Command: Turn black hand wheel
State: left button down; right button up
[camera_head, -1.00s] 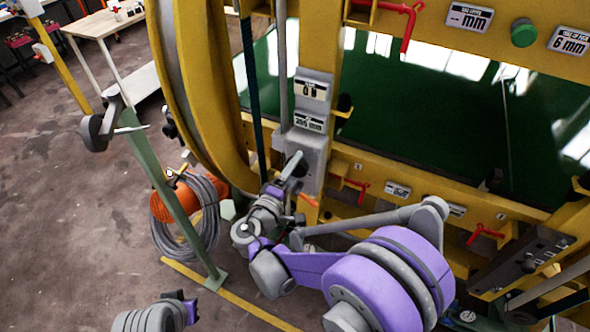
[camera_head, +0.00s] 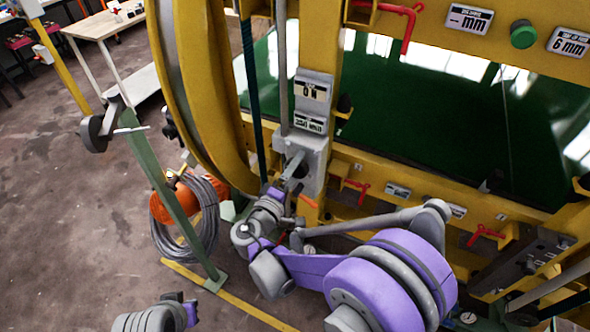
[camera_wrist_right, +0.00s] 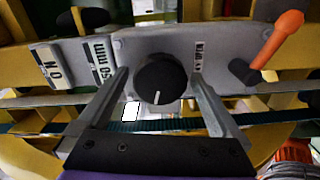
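The black hand wheel (camera_wrist_right: 160,79) is a round knob with a white mark, on a grey plate (camera_wrist_right: 215,45) of the yellow machine. In the right wrist view the two fingers of my right gripper (camera_wrist_right: 158,77) are apart, one on each side of the wheel. Gaps show between the fingers and the wheel, so it is not clasped. My left gripper is out of view.
An orange-tipped lever (camera_wrist_right: 275,42) sits right of the wheel; another black knob (camera_wrist_right: 88,18) is at upper left. The yellow frame (camera_head: 205,95) and a green post (camera_head: 170,195) stand close by. A cable coil (camera_head: 190,215) hangs left of my right arm.

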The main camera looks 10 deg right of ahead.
jog(key=b+v, duration=0.1)
jog(key=v, duration=1)
jog(key=shift+d, duration=0.1)
jog(key=s+d+f+m+g+y, duration=0.1)
jog(key=s+d+f+g, duration=0.15)
jog(key=d, duration=0.45)
jog(key=s+d+f+m+g+y, duration=0.2)
jog(key=d+g, duration=0.2)
jog(key=d, duration=0.2)
jog(key=s+f+m+g+y+p, duration=0.1)
jog(key=s+m+y, duration=0.4)
jog(key=s, duration=0.8)
jog(key=g+y, duration=0.1)
jog(key=y, duration=0.1)
jog(key=shift+s+d+f+m+y+p, duration=0.25)
jog(key=shift+d+f+m+y+p, duration=0.1)
jog(key=shift+d+m+y+p, duration=0.05)
jog(key=shift+g, duration=0.25)
dwell(1.2)
